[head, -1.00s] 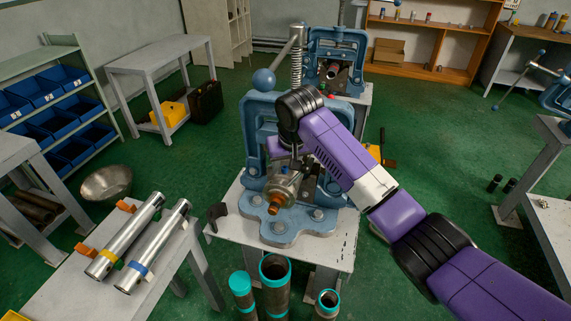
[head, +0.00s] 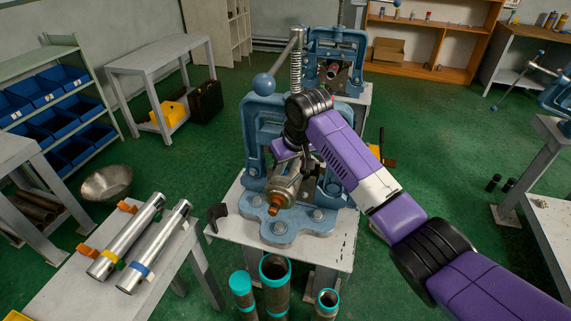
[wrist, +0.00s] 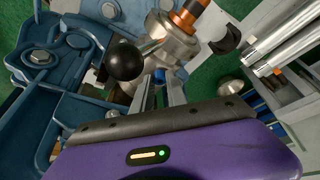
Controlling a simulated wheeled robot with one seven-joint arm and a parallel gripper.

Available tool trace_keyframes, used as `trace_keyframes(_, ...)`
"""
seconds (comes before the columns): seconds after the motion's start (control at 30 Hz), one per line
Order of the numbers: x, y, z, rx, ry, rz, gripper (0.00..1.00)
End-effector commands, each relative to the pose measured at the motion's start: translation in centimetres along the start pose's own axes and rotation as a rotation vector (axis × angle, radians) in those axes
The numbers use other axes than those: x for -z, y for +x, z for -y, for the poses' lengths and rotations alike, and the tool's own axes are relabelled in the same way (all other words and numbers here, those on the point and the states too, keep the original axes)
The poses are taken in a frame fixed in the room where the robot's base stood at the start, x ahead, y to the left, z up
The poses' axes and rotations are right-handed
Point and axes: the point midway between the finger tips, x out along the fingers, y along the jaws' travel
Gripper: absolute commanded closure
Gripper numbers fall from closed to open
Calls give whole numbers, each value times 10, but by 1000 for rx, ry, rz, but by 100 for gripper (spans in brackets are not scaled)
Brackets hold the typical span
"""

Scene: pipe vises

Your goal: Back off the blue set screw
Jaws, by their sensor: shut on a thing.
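The blue set screw (wrist: 160,75) shows in the wrist view on the near side of a silver round metal fitting (wrist: 172,42). My gripper (wrist: 160,88) is shut on the screw, one finger on each side of it. In the head view the same fitting (head: 285,190), with its orange-brown end piece, sits in the blue pipe vise (head: 253,130). My purple arm reaches it from the right and hides the screw there. A black ball knob (wrist: 125,62) is close to the left of my fingers in the wrist view.
The vise's ball-ended lever (head: 264,84) and spring stand close beside my wrist. Teal-rimmed pipes (head: 275,268) stand in front of the vise stand. Two silver cylinders (head: 155,246) lie on a bench at left. Green floor is open between the benches.

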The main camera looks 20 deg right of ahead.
Motion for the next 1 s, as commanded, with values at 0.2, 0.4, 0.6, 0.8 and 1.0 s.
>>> trace_keyframes(0.2,1,-1,-2,78,-183,-1,100)
trace_keyframes(0.4,2,0,-3,151,-359,-3,100)
trace_keyframes(0.6,2,2,-5,222,-533,-2,100)
trace_keyframes(0.8,3,3,-5,287,-693,-4,100)
trace_keyframes(1.0,3,4,-6,339,-817,-3,100)
